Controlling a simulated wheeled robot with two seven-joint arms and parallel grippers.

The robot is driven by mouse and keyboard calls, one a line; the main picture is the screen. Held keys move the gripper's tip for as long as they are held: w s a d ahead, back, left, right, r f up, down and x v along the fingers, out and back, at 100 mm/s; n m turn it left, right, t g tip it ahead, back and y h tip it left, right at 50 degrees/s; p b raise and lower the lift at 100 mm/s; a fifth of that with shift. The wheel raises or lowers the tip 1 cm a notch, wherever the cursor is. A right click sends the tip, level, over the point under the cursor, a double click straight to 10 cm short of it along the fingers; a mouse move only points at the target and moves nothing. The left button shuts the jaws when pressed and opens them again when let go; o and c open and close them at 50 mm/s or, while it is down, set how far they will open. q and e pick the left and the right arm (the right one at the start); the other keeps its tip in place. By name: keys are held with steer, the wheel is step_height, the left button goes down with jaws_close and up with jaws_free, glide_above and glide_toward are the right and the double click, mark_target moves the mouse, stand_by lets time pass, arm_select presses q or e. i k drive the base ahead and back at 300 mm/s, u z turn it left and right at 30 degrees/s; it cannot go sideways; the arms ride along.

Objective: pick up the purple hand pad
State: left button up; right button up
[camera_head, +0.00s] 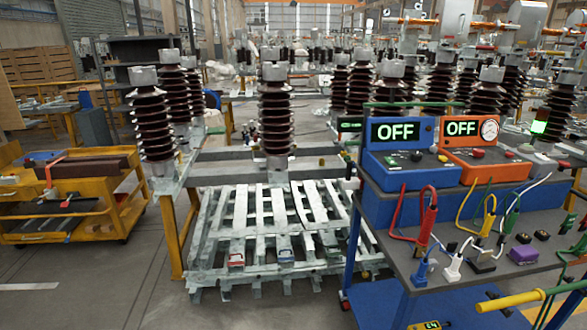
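A small purple block (523,254), which looks like the purple hand pad, lies on the dark top of the blue cart (400,237) at the right. Its top seems to carry darker detail too small to make out. A white plug (452,267) and dark clips stand to its left, apart from it. Small dark pieces lie behind and to its right. Neither of my grippers shows in the view.
Red, yellow and green leads (428,215) loop over the cart top. A yellow-ended handle (510,300) crosses the front right. A pallet (265,235) lies left.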

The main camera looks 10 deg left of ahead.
mark_target(522, 256)
steer(key=z, duration=0.4)
steer(key=k, duration=0.45)
steer(key=z, duration=1.3)
steer(key=i, duration=0.9)
steer(key=u, duration=0.25)
